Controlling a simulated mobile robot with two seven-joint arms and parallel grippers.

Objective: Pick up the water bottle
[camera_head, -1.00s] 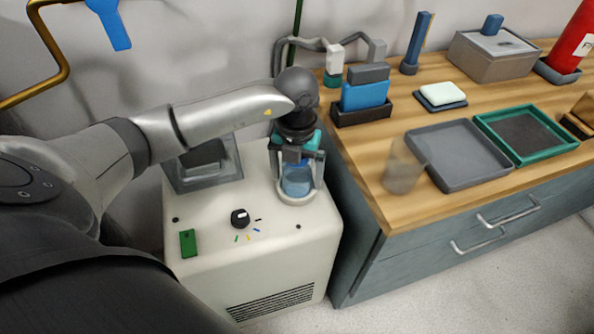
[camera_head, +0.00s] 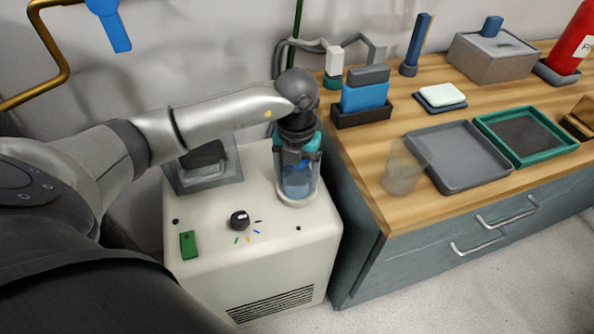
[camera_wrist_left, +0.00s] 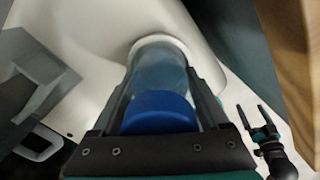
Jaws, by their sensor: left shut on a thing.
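The water bottle (camera_head: 297,186), clear and bluish, stands upright in a pale round ring on top of a white machine. Its blue cap (camera_wrist_left: 158,108) and clear body (camera_wrist_left: 158,66) show in the left wrist view. My left gripper (camera_head: 297,172) comes down from above and is shut on the bottle, a finger on either side of it. My right gripper (camera_wrist_left: 256,121) shows small at the lower right of the left wrist view, empty, with its two fingers apart.
The white machine (camera_head: 262,262) has a black knob (camera_head: 240,218) and a grey clear-sided box (camera_head: 212,178) behind. On the wooden counter to the right stand a translucent cup (camera_head: 402,170), a grey tray (camera_head: 455,185), a green-rimmed tray (camera_head: 548,160) and a blue block (camera_head: 365,95).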

